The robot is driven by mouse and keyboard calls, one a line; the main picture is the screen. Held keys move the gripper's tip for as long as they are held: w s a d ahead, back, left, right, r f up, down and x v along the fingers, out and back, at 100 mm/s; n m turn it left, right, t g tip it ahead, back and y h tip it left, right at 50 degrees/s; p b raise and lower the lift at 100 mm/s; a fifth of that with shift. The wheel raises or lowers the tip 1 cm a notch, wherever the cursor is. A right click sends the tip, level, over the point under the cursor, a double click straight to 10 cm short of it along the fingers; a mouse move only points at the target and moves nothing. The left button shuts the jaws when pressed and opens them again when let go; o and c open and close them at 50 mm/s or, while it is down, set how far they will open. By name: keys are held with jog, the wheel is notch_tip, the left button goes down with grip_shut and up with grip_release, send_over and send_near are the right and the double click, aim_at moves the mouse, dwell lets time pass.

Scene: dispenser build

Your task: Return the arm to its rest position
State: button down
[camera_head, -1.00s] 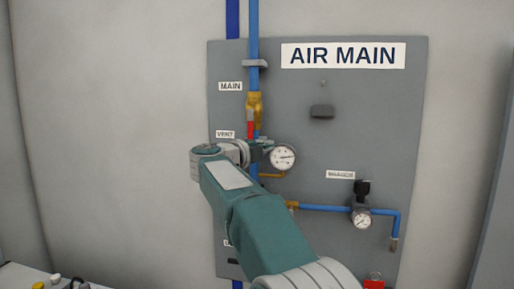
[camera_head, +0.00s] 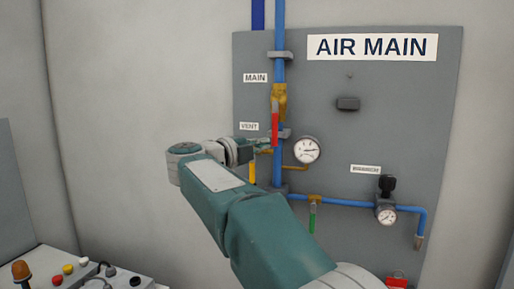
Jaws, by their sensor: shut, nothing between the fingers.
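My arm (camera_head: 265,240) reaches up from the bottom of the head view, teal with grey joints. My gripper (camera_head: 262,145) is at its end, small and partly hidden by the wrist, near the blue pipe and just below the red valve handle. It is shut with nothing visible in it. The red handle (camera_head: 275,128) hangs straight down along the pipe from a brass valve (camera_head: 279,97). A yellow handle (camera_head: 252,173) shows below the gripper, by the VENT label (camera_head: 249,126).
The grey AIR MAIN panel (camera_head: 410,120) carries a gauge (camera_head: 306,150), a regulator with a small gauge (camera_head: 386,215) and a green handle (camera_head: 312,217). A console (camera_head: 95,280) with buttons and an amber lamp (camera_head: 21,271) stands at lower left. Bare wall (camera_head: 150,80) lies left of the panel.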

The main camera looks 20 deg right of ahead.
jog(key=s+a+r+n+t+y, duration=0.2)
jog(key=a+r+n+t+y, duration=0.25)
jog(key=n+t+y, duration=0.55)
jog(key=s+a+f+n+y, duration=0.4)
jog(key=s+f+n+y, duration=0.35)
jog(key=n, duration=0.55)
jog(key=s+d+f+n+g, duration=0.2)
jog(key=s+f+g, duration=0.4)
jog(key=s+f, duration=0.5)
jog(key=s+d+f+n+g, duration=0.1)
jog(key=s+f+n+g, duration=0.4)
jog(key=s+f, duration=0.7)
notch_tip(320, 180, down, 4)
jog(key=shift+s+d+r+g+h, duration=0.15)
jog(key=shift+d+g+h, duration=0.25)
jog(key=shift+g, duration=0.4)
